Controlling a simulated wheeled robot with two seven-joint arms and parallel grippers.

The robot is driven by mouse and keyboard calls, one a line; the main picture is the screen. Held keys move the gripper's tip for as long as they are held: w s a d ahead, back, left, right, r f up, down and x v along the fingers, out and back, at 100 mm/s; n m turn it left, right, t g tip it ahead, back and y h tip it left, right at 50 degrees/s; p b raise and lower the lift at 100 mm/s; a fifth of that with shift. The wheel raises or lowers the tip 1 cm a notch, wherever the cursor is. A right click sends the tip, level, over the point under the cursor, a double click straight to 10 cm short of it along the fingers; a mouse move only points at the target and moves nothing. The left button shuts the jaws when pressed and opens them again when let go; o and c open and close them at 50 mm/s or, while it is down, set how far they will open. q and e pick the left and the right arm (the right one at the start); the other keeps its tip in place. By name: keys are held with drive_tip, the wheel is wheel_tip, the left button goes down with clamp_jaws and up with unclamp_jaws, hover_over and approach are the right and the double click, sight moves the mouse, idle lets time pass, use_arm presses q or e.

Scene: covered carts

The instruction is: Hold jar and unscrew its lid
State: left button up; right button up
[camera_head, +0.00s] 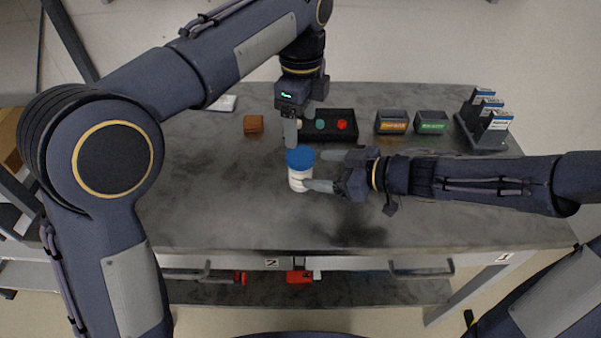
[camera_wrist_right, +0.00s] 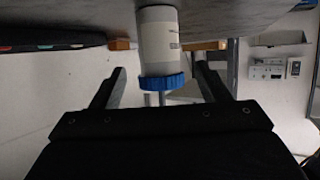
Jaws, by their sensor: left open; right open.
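A white jar (camera_head: 298,181) with a blue lid (camera_head: 300,158) stands upright near the middle of the grey tabletop. My left gripper (camera_head: 298,132) points down from above, open, with its fingertips just above and behind the lid. My right gripper (camera_head: 320,171) reaches in level from the right, open, with its fingers towards the jar. In the right wrist view the jar (camera_wrist_right: 158,40) appears inverted, its blue lid (camera_wrist_right: 162,82) between the two spread fingers, with a gap on each side. Part of the left fingers is hidden in the head view.
Behind the jar are a brown block (camera_head: 253,124), a black tray with coloured discs (camera_head: 345,115), two labelled bins (camera_head: 391,123) (camera_head: 431,123) and a rack of boxes (camera_head: 484,125). The tabletop (camera_head: 225,200) is clear to the left and in front.

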sight(311, 168)
drive_tip(key=x, duration=0.6)
drive_tip(key=shift+f, duration=0.1)
clamp_jaws()
use_arm(q)
drive_tip(key=shift+f+m, duration=0.45)
drive_tip(key=shift+m, duration=0.85)
drive_tip(key=shift+r+m, duration=0.3)
drive_tip(key=shift+m, duration=0.6)
drive_tip(key=shift+f, duration=3.9)
